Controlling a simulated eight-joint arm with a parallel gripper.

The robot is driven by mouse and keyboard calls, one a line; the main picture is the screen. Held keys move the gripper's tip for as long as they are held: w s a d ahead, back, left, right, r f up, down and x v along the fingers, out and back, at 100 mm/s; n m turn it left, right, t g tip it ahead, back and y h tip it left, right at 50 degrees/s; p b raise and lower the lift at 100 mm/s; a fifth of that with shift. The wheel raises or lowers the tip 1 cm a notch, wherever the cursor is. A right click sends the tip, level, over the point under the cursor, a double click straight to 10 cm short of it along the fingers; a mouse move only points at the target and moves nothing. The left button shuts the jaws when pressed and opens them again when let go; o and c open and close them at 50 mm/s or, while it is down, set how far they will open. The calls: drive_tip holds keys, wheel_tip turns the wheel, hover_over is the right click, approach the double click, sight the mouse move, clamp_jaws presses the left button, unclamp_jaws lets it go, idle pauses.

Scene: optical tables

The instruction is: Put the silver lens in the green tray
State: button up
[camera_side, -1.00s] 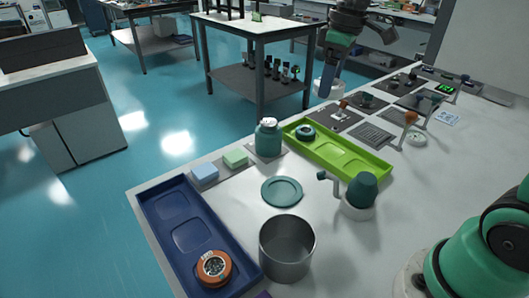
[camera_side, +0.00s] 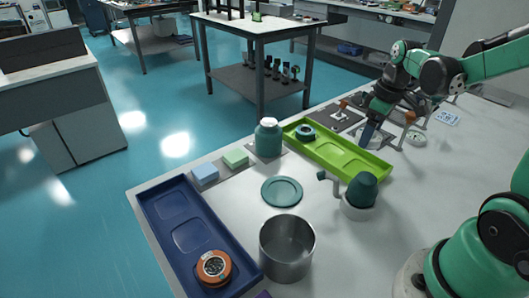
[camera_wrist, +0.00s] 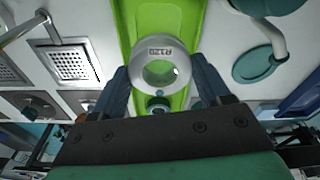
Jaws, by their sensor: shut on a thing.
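The silver lens (camera_wrist: 160,66) is a ring with a clear centre and dark lettering on its rim. In the wrist view it sits between the two fingers of my gripper (camera_wrist: 163,78), which is shut on it. The green tray (camera_wrist: 160,18) shows behind the lens in that view. In the side view the long bright green tray (camera_side: 350,160) lies on the table, and my gripper (camera_side: 367,138) points down by its far right edge. The lens cannot be made out clearly there. A dark teal ring (camera_side: 305,132) lies in the tray's far left end.
A teal-capped fixture (camera_side: 361,190) stands close to the tray's near right end. A teal jar (camera_side: 268,138) stands at its left. A perforated plate (camera_wrist: 70,64) and posts lie beyond. A teal dish (camera_side: 282,191), metal pot (camera_side: 287,248) and blue tray (camera_side: 186,232) are nearer.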

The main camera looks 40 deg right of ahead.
sight(358, 170)
drive_tip(key=shift+f, duration=3.85)
drive_tip(key=shift+f, duration=0.15)
drive_tip(key=o, duration=1.4)
drive_tip(key=r, duration=0.4)
drive_tip(key=s+r, duration=0.1)
drive_tip(key=r, duration=0.7)
drive_tip(key=shift+s+d, duration=0.1)
drive_tip(key=shift+s, duration=0.05)
drive_tip(key=w+a+m+t, duration=0.1)
drive_tip(key=a+t, duration=0.4)
drive_tip(key=a, duration=1)
drive_tip(key=shift+a+r+m+t, duration=0.25)
drive_tip(key=shift+r+m+t, duration=0.15)
drive_tip(key=shift+m, duration=0.2)
